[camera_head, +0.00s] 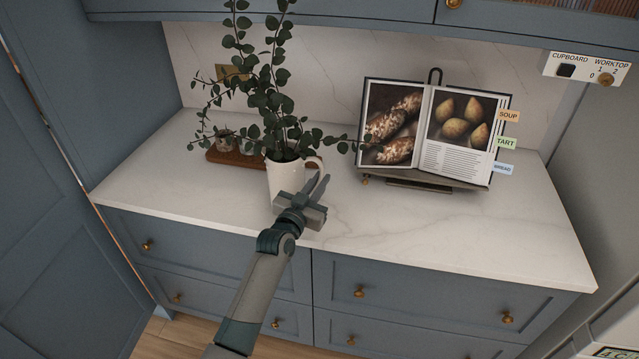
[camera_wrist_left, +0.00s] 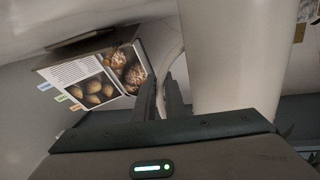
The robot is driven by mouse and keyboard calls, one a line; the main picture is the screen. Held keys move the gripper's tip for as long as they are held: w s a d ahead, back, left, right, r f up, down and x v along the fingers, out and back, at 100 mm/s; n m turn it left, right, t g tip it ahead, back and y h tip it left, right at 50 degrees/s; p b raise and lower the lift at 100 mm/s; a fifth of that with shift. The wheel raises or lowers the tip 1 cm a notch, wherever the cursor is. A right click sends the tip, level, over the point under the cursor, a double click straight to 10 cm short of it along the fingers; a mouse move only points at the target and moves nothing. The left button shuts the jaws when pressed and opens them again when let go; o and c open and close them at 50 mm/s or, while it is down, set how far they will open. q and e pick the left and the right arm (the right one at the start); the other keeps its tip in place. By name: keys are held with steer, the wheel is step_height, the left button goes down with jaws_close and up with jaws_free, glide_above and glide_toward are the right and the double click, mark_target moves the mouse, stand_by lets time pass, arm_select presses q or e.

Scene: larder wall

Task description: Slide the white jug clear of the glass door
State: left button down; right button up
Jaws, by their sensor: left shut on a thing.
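The white jug (camera_head: 285,181) stands upright on the worktop, left of the middle, holding tall leafy stems. Its handle (camera_head: 314,163) faces right. My left gripper (camera_head: 318,184) is shut on the handle from the front right. In the left wrist view the jug (camera_wrist_left: 236,60) fills the right side, with its handle between the fingers (camera_wrist_left: 162,88). A strip of ribbed glass (camera_head: 545,5), apparently the glass door, shows at the top right edge of the head view; most of it is out of frame. My right gripper is not in view.
A cookbook (camera_head: 455,135) on a stand is right of the jug. A wooden board (camera_head: 228,154) with small jars lies behind left. A switch panel (camera_head: 585,70) hangs at upper right. The worktop's front right (camera_head: 470,230) is clear. The stems spread wide.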

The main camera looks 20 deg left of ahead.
arm_select(q)
steer(key=shift+d, duration=0.55)
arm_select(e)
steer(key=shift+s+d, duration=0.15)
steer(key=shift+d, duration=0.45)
arm_select(q)
steer(key=c, duration=1.7)
jaws_free()
steer(key=shift+c, duration=0.2)
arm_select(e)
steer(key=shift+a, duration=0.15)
arm_select(q)
steer(key=shift+a, duration=0.1)
